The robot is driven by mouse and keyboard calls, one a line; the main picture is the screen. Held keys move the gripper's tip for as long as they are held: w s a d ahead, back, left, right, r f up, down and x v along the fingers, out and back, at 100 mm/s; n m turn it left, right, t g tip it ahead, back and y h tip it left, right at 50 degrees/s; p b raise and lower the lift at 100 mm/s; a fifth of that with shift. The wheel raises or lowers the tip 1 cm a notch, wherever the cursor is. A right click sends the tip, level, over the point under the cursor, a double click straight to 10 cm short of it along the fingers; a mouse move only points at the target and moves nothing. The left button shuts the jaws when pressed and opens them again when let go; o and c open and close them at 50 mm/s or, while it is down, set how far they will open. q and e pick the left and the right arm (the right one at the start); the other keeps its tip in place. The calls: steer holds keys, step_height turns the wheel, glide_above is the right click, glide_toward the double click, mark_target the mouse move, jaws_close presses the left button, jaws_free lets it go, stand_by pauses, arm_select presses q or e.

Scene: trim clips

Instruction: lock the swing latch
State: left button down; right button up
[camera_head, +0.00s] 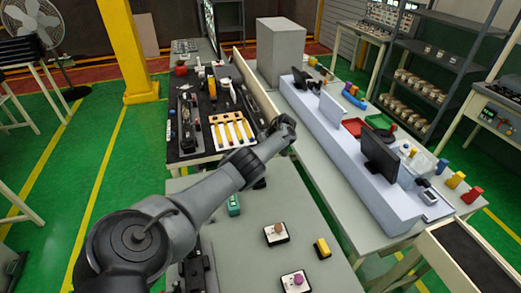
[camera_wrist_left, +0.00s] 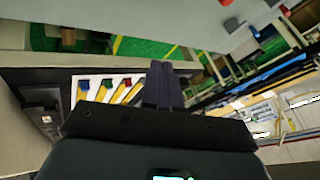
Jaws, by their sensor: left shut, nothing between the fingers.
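I cannot pick out the swing latch with certainty in either view. In the wrist view, my left gripper (camera_wrist_left: 165,85) has its two dark fingers together, with nothing between them. Beyond the fingertips is a white board (camera_wrist_left: 112,84) with yellow-handled tools. In the head view my left arm reaches from the lower left to the middle, and its fingers are not clearly visible. On the near grey table (camera_head: 250,262) are a plate with a brown knob (camera_head: 275,232), a plate with a purple knob (camera_head: 296,281) and a yellow block (camera_head: 322,248). My right gripper is not in view.
A dark tool bench (camera_head: 188,150) carries the board of yellow tools (camera_head: 231,131). A long pale raised ledge (camera_head: 338,150) with monitors runs along the right-hand table. A small teal object (camera_head: 233,205) lies beside my arm. A yellow post (camera_head: 127,50) stands at the left.

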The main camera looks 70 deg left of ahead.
arm_select(q)
steer(key=w+r+b, duration=0.1)
steer(key=r+b, duration=0.1)
steer(key=shift+w+a+r, duration=0.3)
steer(key=shift+w+a, duration=0.05)
steer(key=shift+a, duration=0.05)
stand_by(0.4)
